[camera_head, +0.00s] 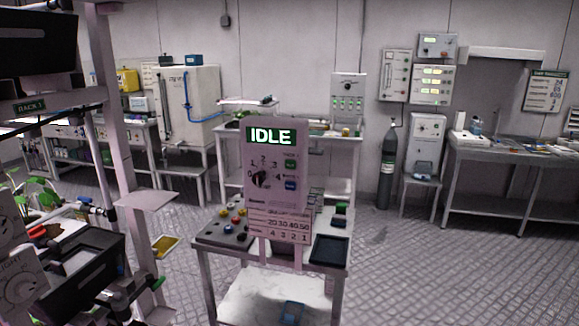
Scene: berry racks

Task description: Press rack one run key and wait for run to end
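A pale control panel (277,205) stands upright on a small white table in the middle of the view. Its display (270,136) reads IDLE in white on green. Below the display is a dark rotary knob (260,179) with a numbered scale around it. To its right are a small green key (290,164) and a blue key (291,185); their lettering is too small to read surely. I see neither of my grippers.
The table (228,258) holds a grey block with coloured knobs (223,231) and a dark tray (330,250). A yellow tray (165,246) is near the rack. A gas cylinder (388,165) and a steel bench (505,153) stand at right. The floor at front right is clear.

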